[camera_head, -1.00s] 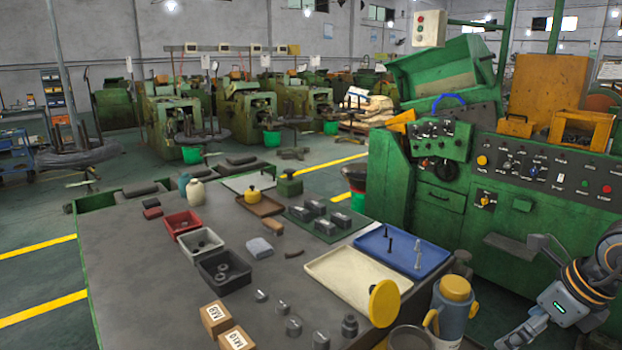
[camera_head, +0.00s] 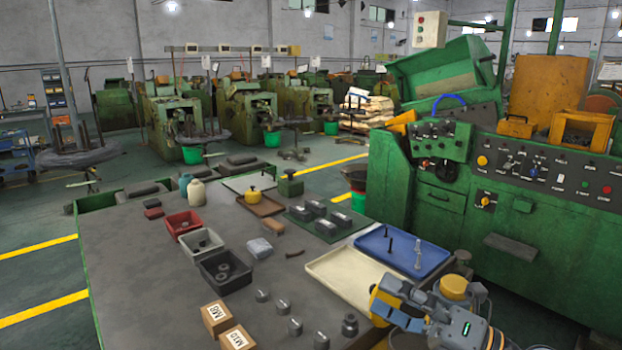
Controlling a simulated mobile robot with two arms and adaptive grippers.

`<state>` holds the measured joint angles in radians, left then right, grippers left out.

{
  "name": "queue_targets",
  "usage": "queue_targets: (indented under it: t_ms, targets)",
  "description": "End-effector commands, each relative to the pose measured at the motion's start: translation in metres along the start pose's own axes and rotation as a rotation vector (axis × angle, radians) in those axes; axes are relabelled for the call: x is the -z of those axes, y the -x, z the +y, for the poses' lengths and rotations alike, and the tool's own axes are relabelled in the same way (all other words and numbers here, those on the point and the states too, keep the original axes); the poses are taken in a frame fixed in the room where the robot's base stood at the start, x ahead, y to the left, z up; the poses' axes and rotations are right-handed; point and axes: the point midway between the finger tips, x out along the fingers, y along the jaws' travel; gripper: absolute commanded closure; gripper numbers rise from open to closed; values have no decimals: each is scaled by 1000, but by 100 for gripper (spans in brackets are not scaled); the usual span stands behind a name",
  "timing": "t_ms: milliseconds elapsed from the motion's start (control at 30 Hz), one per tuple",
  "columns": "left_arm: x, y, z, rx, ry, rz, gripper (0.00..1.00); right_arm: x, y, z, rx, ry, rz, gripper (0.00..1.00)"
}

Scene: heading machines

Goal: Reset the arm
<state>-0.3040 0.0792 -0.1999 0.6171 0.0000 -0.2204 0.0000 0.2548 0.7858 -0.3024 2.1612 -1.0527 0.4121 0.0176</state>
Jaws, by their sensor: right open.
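My right gripper (camera_head: 398,304) is at the lower right, reaching in from the right edge in the head view. It is open, with nothing seen between its fingers. It overlaps the yellow round disc (camera_head: 378,308) at the table's front right corner; I cannot tell whether they touch. My right arm partly hides the yellow-lidded container (camera_head: 454,288) behind it. My left gripper is not in view.
The grey worktable (camera_head: 130,270) holds a cream tray (camera_head: 340,272), a blue tray (camera_head: 425,262), a red bin (camera_head: 183,224), a dark bin (camera_head: 226,268), labelled boxes (camera_head: 217,318) and metal parts. A green machine (camera_head: 540,280) stands at the right. The table's left part is clear.

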Motion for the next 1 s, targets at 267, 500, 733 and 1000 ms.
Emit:
queue_targets:
  t_ms: [267,500,733,1000]
  targets:
    - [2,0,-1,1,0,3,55,-50,62,-54,-71,-671,-746,0]
    - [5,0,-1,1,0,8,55,21,168,-167,198,-1247,-1335,0]
    - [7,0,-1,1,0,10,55,143,232,-209,550,-1617,-1655,0]
    - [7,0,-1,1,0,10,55,248,266,-199,892,-1865,-1816,0]
